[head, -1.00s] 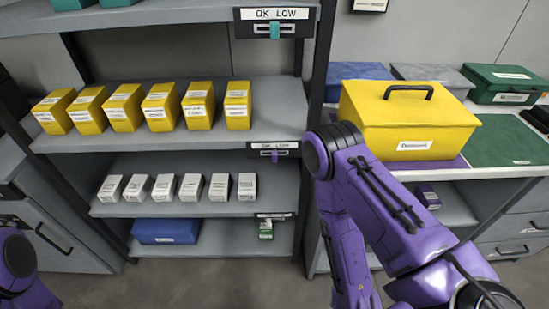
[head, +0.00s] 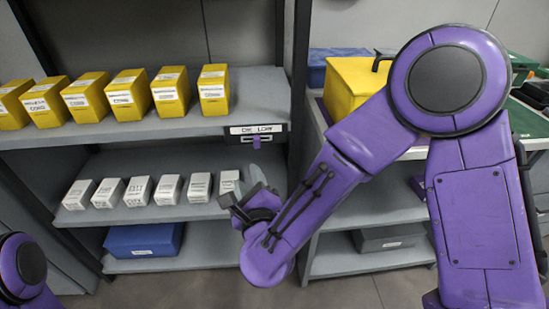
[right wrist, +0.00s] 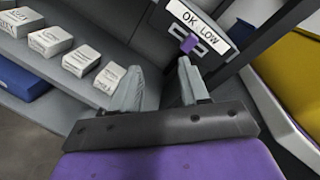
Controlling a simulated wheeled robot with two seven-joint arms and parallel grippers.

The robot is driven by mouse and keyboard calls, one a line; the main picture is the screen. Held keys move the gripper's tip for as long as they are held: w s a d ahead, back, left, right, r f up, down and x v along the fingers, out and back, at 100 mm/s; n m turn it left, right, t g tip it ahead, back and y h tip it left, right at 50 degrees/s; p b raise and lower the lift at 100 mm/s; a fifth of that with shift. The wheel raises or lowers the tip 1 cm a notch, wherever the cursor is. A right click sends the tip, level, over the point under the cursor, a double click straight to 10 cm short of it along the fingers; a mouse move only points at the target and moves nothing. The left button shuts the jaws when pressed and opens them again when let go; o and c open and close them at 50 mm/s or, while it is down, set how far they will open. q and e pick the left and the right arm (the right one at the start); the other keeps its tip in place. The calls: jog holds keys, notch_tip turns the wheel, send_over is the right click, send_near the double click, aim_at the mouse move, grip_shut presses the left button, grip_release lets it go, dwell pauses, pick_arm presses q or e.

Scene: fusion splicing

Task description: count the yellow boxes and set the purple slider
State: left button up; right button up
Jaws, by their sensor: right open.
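Several yellow boxes (head: 126,95) with white labels stand in one row on the shelf. The purple slider (head: 256,142) sits in a slot below the "OK LOW" label on the shelf's front edge. The slider also shows in the right wrist view (right wrist: 190,43), near the middle of its slot. My right gripper (head: 246,186) is open and empty, just below the slider in the head view. In the right wrist view its fingertips (right wrist: 160,72) are apart, with the slider beyond the right finger. Only part of my left arm shows at lower left; its gripper is out of view.
Several white boxes (head: 139,191) stand on the shelf below, close behind my right gripper. A blue bin (head: 144,240) is on the bottom shelf. A dark shelf post (head: 299,80) rises right of the slider. A large yellow case (head: 350,85) stands on the right bench, partly hidden by my arm.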

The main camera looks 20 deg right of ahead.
aim_at(257, 143)
jog(key=w+d+m+h, duration=0.1)
jog(key=w+m, duration=0.2)
jog(key=w+d+r+m+h, duration=0.1)
jog(key=w+d+m, duration=0.1)
jog(key=w+m, duration=0.1)
jog(key=w+d+r+m+p, duration=0.1)
jog(key=w+d+m, duration=0.1)
jog(key=w+m, duration=0.1)
jog(key=shift+w+d+m+h, duration=0.2)
jog(key=shift+m+h, duration=0.2)
jog(key=shift+m, duration=0.4)
grip_shut()
